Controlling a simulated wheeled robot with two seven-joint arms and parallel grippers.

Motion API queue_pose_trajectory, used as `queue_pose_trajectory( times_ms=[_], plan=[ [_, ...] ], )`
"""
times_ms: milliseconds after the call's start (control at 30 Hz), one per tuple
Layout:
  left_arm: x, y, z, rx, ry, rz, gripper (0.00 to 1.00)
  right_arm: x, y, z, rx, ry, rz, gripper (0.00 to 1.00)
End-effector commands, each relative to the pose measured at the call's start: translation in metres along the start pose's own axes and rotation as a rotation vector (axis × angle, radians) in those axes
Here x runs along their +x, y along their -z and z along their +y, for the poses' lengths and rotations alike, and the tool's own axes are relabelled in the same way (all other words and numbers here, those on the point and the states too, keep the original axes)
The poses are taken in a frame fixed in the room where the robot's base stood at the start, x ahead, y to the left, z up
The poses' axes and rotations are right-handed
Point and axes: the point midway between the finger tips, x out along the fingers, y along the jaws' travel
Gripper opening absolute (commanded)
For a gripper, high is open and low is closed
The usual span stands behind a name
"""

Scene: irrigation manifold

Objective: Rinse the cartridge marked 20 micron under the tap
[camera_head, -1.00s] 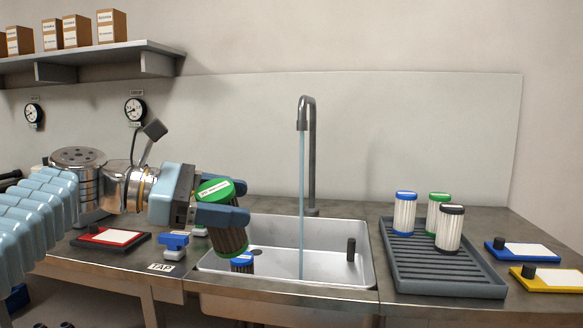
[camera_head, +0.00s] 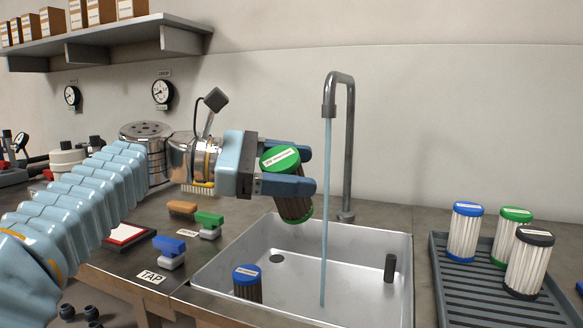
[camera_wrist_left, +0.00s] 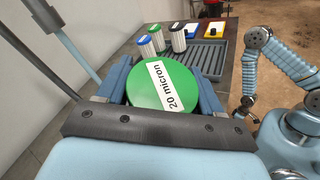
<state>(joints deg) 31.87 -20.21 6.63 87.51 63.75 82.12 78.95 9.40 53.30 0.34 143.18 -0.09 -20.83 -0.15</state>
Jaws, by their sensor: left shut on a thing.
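My left gripper (camera_head: 299,171) is shut on a green-capped cartridge (camera_head: 292,207) with a dark, dirty-looking pleated body. In the left wrist view its cap (camera_wrist_left: 165,86) has a label reading "20 micron". The cartridge is tilted and held above the sink (camera_head: 225,258), just left of the water stream (camera_head: 326,215), seemingly apart from it. The tap (camera_head: 350,140) is running, its stream falling into the sink. A blue lever-like part (camera_head: 168,250) stands by the "TAP" label.
A dark blue-capped cartridge (camera_head: 247,283) stands in the sink's front left, and a dark peg (camera_head: 390,268) at its right. A grey ribbed tray (camera_head: 470,296) right of the sink holds clean white cartridges with blue, green and black caps.

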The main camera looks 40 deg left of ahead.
Motion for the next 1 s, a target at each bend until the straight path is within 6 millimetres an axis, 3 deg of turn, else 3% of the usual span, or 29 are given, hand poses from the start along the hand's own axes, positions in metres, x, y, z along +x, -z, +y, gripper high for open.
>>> queue_pose_trajectory(
  times_ms=[700, 1000],
  plan=[
    [0.047, 0.038, 0.058, -0.002, 0.000, 0.000, 0.31, -0.007, -0.001, -0.005, -0.003, 0.003, -0.003, 0.43],
    [0.063, 0.050, 0.078, -0.002, 0.001, -0.002, 0.31, -0.022, -0.004, -0.016, -0.010, 0.011, -0.012, 0.43]
  ],
)
